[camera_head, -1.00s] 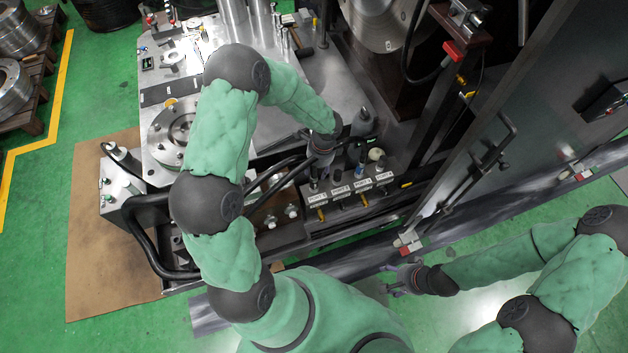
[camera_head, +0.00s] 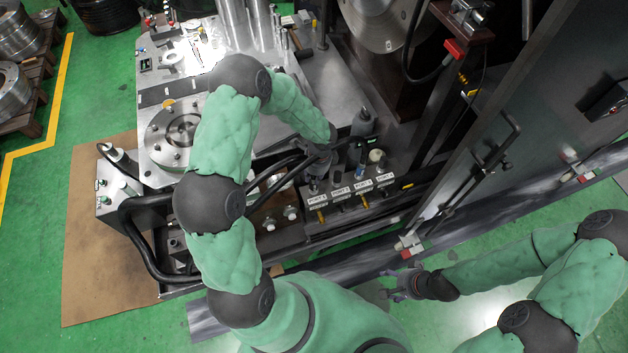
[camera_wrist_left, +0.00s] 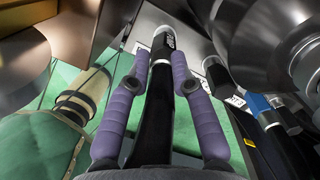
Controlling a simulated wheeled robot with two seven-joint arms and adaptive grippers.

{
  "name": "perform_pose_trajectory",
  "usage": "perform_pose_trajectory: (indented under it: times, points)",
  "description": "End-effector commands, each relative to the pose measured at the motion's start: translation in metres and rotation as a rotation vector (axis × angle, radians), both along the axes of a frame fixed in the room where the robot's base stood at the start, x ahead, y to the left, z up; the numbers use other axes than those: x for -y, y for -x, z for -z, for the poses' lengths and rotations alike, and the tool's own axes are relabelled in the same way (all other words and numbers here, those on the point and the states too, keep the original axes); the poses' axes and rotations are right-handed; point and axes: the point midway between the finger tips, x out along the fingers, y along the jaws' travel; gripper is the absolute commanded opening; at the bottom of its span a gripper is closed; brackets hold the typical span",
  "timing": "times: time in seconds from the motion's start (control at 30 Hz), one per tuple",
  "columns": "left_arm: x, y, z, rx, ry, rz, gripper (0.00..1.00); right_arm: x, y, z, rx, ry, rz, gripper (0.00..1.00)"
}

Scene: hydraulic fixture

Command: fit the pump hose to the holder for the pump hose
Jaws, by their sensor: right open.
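My left gripper (camera_head: 316,160) is over the port block in the head view. In the left wrist view its two purple fingers (camera_wrist_left: 160,62) lie on both sides of the black pump hose (camera_wrist_left: 157,105), close against it near a silver collar. The hose's black end with white lettering (camera_wrist_left: 164,42) points away past the fingertips; the lettering is too small to read surely. In the head view the hand hides most of the hose end. I cannot tell which fitting is the pump hose holder. My right gripper (camera_head: 408,286) is open and empty, low at the right.
The block with several labelled port plates (camera_head: 361,187) stands just below the left hand. A dark upright cylinder (camera_head: 363,123) and a pale-capped fitting (camera_head: 376,157) are close to its right. Black hoses loop from a grey box (camera_head: 118,182). A tall dark panel (camera_head: 540,110) bounds the right.

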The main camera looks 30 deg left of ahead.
Motion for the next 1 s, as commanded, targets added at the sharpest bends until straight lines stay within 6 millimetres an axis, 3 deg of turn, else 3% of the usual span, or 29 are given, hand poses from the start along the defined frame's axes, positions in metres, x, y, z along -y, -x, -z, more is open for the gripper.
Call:
perform_pose_trajectory:
  times: [0.37,0.63,0.93,1.0]
  points:
    - [-0.005,-0.003,-0.006,0.005,-0.008,-0.003,0.00,0.000,0.000,-0.002,0.000,0.000,0.000,0.68]
    - [-0.004,-0.003,-0.038,0.007,-0.007,-0.003,0.00,0.000,0.000,-0.019,0.000,0.000,0.000,0.68]
    - [0.011,0.047,-0.098,0.006,-0.005,0.000,0.00,0.000,0.000,-0.042,0.000,0.000,0.000,0.68]
    - [0.016,0.064,-0.103,0.002,-0.004,-0.001,0.00,0.000,0.000,-0.043,0.000,0.000,0.000,0.68]
